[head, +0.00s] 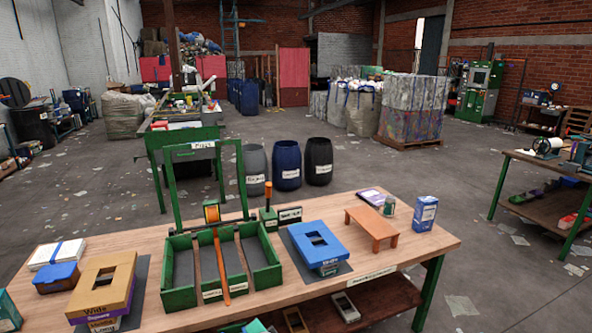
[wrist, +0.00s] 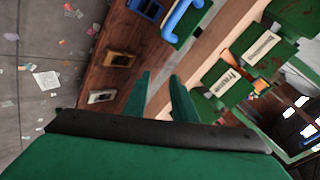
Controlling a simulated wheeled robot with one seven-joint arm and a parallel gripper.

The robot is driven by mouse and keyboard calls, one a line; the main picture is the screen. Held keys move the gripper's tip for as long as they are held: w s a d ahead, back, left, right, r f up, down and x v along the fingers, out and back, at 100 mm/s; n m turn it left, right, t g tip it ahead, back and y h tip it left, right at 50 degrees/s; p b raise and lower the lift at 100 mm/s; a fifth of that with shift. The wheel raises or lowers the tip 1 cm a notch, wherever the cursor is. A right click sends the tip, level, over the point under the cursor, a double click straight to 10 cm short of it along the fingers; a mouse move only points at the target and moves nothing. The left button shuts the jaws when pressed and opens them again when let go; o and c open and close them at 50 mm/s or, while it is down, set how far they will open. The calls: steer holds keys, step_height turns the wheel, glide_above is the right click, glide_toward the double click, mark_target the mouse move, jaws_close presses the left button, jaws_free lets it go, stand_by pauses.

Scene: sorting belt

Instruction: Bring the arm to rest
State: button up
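My gripper (wrist: 161,77) shows only in the wrist view. Its two green fingers stand apart with a clear gap and nothing between them. Behind the fingers, the wrist view shows the wooden edge of a bench and a brown lower shelf (wrist: 112,75) at a tilted angle. No part of my arm can be made out in the head view. I cannot tell how far the fingers are from the bench.
The sorting bench (head: 400,253) holds a green divided tray (head: 180,298), a blue box (head: 318,243), a yellow box (head: 103,288) and a small orange stand (head: 371,226). Barrels (head: 287,165) stand behind it. Open floor (head: 470,215) lies to the right.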

steer(key=s+d+f+n+t+h, duration=0.1)
steer(key=s+d+f, duration=0.35)
steer(key=s, duration=0.35)
steer(key=s+d+f+n+t, duration=0.1)
steer(key=s+d+f, duration=0.3)
steer(key=s, duration=0.5)
steer(key=s+d+n, duration=0.2)
steer(key=s+n, duration=0.1)
steer(key=s, duration=1.2)
steer(key=s+d+r+n+t+h, duration=0.1)
steer(key=s+r, duration=0.3)
steer(key=s, duration=0.4)
steer(key=s+d+r+n+t, duration=0.1)
steer(key=s+r, duration=0.2)
steer(key=s, duration=0.5)
steer(key=s+r+n+t, duration=0.1)
steer(key=s+r+n, duration=0.1)
steer(key=s+r, duration=0.8)
step_height(320, 180, up, 4)
steer(key=shift+s+a+f+t, duration=0.1)
steer(key=shift+s+a+t, duration=0.2)
steer(key=shift+s, duration=0.1)
steer(key=shift+a+n, duration=0.1)
steer(key=shift+n, duration=0.2)
